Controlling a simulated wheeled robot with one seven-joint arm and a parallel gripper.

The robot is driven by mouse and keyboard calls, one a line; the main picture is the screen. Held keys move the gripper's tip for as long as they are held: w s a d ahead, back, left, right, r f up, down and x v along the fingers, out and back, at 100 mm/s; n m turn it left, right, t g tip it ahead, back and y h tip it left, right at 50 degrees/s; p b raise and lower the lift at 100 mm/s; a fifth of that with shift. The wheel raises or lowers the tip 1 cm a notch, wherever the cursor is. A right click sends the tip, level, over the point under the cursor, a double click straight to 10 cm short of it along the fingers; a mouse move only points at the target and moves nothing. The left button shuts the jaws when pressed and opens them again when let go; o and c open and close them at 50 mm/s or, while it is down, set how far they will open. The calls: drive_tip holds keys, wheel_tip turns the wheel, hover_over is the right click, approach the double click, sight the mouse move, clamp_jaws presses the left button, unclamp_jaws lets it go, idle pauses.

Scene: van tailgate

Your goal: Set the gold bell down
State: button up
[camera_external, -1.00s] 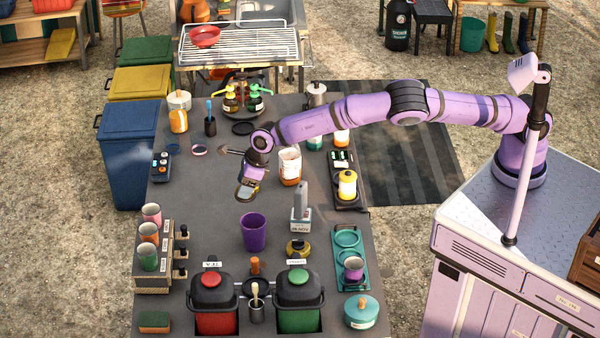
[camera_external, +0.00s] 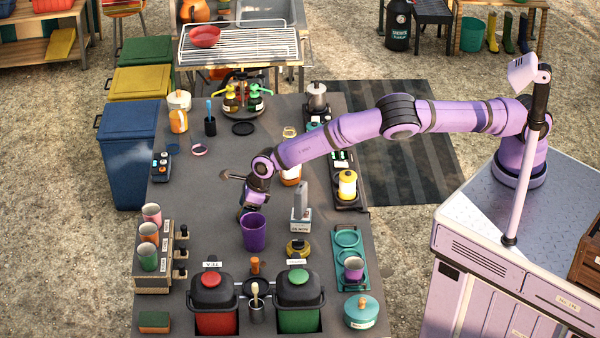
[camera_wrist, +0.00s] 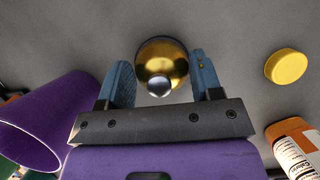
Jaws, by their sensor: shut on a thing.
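The gold bell (camera_wrist: 161,66), a shiny dome with a silver knob, is between my two blue fingers in the wrist view. My gripper (camera_wrist: 160,80) is shut on it, with the knob toward the wrist. In the external view my gripper (camera_external: 246,211) points down low over the table, just behind the purple cup (camera_external: 254,233). The bell cannot be made out there. Whether its rim touches the table cannot be told.
The purple cup also stands close at left in the wrist view (camera_wrist: 45,115). A yellow cap (camera_wrist: 286,66) and an orange-and-white container (camera_wrist: 296,150) are at right. The dark table (camera_external: 195,200) is bare left of my gripper.

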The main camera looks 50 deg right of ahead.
drive_tip(key=o, duration=1)
drive_tip(key=v, duration=1.2)
